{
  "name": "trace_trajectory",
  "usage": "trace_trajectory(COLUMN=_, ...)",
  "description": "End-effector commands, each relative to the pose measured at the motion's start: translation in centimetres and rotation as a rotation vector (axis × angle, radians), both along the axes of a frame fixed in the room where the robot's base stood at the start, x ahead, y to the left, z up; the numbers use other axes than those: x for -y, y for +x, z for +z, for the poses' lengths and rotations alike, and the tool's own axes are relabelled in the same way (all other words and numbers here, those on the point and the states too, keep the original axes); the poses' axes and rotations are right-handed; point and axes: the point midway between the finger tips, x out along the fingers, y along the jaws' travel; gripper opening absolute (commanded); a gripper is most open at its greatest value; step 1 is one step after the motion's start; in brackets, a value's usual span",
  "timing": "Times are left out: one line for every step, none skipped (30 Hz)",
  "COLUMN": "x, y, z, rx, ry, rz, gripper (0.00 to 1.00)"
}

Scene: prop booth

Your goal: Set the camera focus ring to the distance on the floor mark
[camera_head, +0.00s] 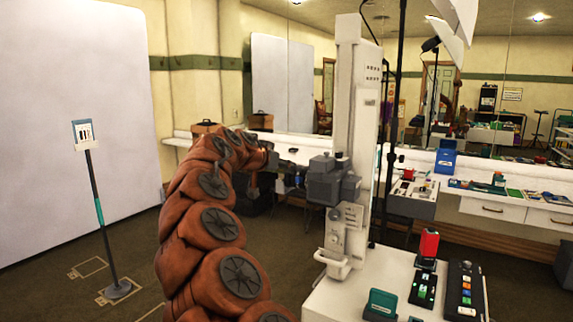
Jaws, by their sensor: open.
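A grey camera (331,182) is mounted on a tall white column (347,110) right of centre. Its lens side faces left; the focus ring and any distance scale are too small to make out. My gripper (284,172) is at the end of my orange-brown arm, just left of the camera. It is open and appears empty; its fingers are small and partly hidden, and I cannot tell whether they touch the lens. Several pale outlined floor marks (89,267) lie at the lower left. Any distance written on them is not readable.
A thin stand (103,225) with a small card (83,134) rises from a floor mark before a large white backdrop (75,120). A white cart (350,298) at the lower right carries a red-topped device (429,243), a green box (381,303) and a button panel (465,290). A mirrored counter runs behind.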

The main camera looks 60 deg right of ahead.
Motion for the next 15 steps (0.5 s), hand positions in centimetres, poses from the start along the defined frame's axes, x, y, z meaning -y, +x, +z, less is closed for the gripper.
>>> trace_trajectory(x=0.7, y=-0.1, z=-0.1, rx=0.000, ry=0.001, rz=-0.002, gripper=0.42)
trace_trajectory(x=1.1, y=-0.1, z=-0.2, rx=0.000, ry=0.001, rz=-0.002, gripper=0.42)
trace_trajectory(x=1.4, y=0.0, z=-0.3, rx=0.001, ry=0.000, rz=-0.001, gripper=0.42)
trace_trajectory(x=1.7, y=0.0, z=-0.4, rx=0.001, ry=0.000, rz=-0.002, gripper=0.42)
trace_trajectory(x=1.9, y=0.0, z=-0.5, rx=0.001, ry=0.000, rz=-0.002, gripper=0.42)
trace_trajectory(x=2.2, y=0.1, z=-0.7, rx=0.001, ry=0.000, rz=0.000, gripper=0.42)
trace_trajectory(x=2.4, y=0.1, z=-0.8, rx=0.001, ry=0.001, rz=0.000, gripper=0.42)
trace_trajectory(x=2.5, y=0.1, z=-0.9, rx=0.001, ry=0.001, rz=0.001, gripper=0.42)
trace_trajectory(x=2.7, y=0.1, z=-1.0, rx=0.000, ry=0.001, rz=0.001, gripper=0.42)
trace_trajectory(x=2.8, y=0.1, z=-1.1, rx=0.000, ry=0.001, rz=0.001, gripper=0.42)
trace_trajectory(x=2.8, y=0.1, z=-1.1, rx=0.000, ry=0.001, rz=0.000, gripper=0.42)
trace_trajectory(x=2.9, y=0.1, z=-1.2, rx=0.000, ry=0.001, rz=0.001, gripper=0.42)
trace_trajectory(x=2.9, y=0.1, z=-1.2, rx=0.000, ry=0.001, rz=0.001, gripper=0.42)
trace_trajectory(x=2.9, y=0.1, z=-1.2, rx=0.000, ry=0.001, rz=0.001, gripper=0.42)
trace_trajectory(x=2.9, y=0.1, z=-1.2, rx=0.000, ry=0.001, rz=0.001, gripper=0.42)
